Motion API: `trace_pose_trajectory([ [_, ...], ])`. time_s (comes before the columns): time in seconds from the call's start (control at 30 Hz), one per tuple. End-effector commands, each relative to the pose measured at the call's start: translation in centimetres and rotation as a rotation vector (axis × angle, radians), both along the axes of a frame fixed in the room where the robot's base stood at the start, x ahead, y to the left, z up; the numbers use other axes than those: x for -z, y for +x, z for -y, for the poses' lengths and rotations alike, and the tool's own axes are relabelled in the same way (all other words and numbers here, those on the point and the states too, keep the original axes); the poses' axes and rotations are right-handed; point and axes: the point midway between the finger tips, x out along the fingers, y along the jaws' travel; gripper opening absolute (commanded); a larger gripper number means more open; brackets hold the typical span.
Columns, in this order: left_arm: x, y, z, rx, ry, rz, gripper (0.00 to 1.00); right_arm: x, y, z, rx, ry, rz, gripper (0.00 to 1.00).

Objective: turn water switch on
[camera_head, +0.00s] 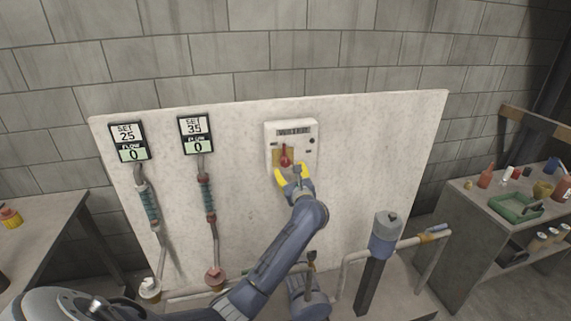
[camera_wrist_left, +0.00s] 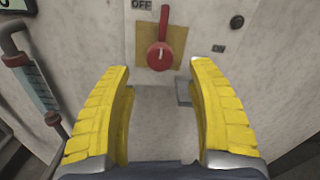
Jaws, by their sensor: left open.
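The water switch box (camera_head: 306,140) is a pale panel labelled "WATER", mounted on the white board. Its red switch lever (camera_head: 285,157) sits on a yellow plate. In the left wrist view the red lever (camera_wrist_left: 160,45) points upward from its round red hub, beside an "OFF" label (camera_wrist_left: 141,4). My left gripper (camera_head: 292,175) is just below the lever in the head view. In the left wrist view its yellow fingers (camera_wrist_left: 165,80) are spread wide, with the lever beyond the tips and nothing between them. My right gripper does not show.
Two displays, "SET 25" (camera_head: 129,142) and "SET 35" (camera_head: 196,137), both read flow 0 above hoses on the left. A pump (camera_head: 385,233) and pipes stand at lower right. A bench with a green tray (camera_head: 515,207) is at far right, another table (camera_head: 35,225) at left.

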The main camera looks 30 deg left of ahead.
Motion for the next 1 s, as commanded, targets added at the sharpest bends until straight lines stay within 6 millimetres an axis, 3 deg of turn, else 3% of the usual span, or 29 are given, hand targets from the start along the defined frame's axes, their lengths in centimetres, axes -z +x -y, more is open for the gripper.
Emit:
trace_pose_trajectory([
  [0.4,0.0,3.7,-3.9,0.0,0.003,-0.001,0.57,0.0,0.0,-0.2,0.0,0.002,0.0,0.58],
  [0.93,0.0,4.4,-4.6,0.0,0.0,0.0,0.57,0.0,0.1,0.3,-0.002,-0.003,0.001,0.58],
  [1.0,0.0,4.4,-4.6,0.0,0.0,0.0,0.52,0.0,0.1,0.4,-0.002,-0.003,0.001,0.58],
])
